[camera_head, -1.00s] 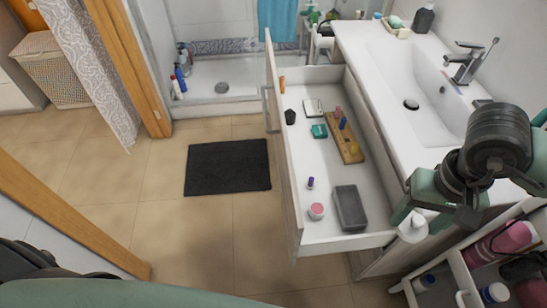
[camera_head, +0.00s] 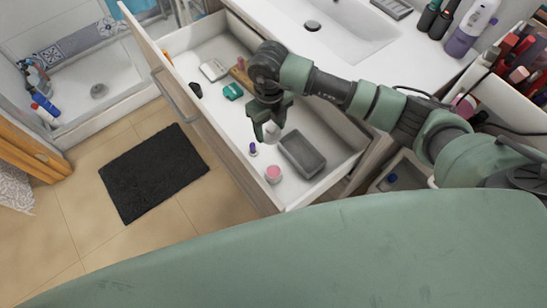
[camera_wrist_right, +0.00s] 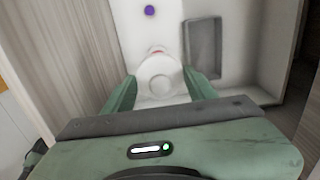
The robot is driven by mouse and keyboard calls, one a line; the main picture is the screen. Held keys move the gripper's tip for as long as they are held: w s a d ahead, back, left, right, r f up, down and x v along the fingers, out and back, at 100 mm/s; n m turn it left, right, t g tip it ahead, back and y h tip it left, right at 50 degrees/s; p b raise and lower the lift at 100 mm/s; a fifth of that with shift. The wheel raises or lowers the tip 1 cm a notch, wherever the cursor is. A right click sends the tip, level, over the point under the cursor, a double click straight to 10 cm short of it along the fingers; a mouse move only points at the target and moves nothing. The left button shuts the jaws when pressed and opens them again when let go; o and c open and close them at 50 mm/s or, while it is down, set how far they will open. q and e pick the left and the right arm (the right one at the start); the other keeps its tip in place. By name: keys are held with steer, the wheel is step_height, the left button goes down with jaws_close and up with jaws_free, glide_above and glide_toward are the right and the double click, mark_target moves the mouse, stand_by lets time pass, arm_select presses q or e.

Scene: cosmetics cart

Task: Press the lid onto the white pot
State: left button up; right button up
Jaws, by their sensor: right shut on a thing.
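My right gripper (camera_head: 266,122) is shut on a round white lid (camera_head: 271,132) and holds it above the open drawer. In the right wrist view the lid (camera_wrist_right: 160,77) sits between the two green fingers of the gripper (camera_wrist_right: 160,90). The small white pot with a pink top (camera_head: 273,174) stands on the drawer floor, toward its front end. The lid appears above and apart from the pot in the head view. In the wrist view the lid hides most of the pot, and a little pink shows at its far edge. My left gripper is not in view.
A grey tray (camera_head: 302,154) lies beside the pot. A small purple-capped item (camera_head: 253,149) stands close by. Farther back are a teal box (camera_head: 233,91) and a wooden holder (camera_head: 240,75). The drawer's walls enclose the space. Bottles crowd the counter at right.

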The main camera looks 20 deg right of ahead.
steer(key=s+f+m+b, duration=0.1)
steer(key=f+m+b, duration=0.1)
steer(key=f+m, duration=0.2)
steer(key=s+f+m+b, duration=0.1)
steer(key=f+m, duration=0.3)
steer(key=f, duration=0.3)
steer(key=f+m+b, duration=0.2)
steer(key=f+m, duration=0.3)
steer(key=shift+s+f+b, duration=0.3)
steer(key=shift+s+f, duration=0.1)
steer(key=shift+f+b, duration=0.6)
steer(key=shift+f, duration=0.2)
arm_select(q)
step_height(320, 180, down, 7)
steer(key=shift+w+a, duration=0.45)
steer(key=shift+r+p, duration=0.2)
steer(key=shift+p, duration=0.1)
arm_select(e)
steer(key=shift+f, duration=0.15)
stand_by(0.3)
steer(key=o, duration=1.4)
steer(key=shift+c, duration=0.2)
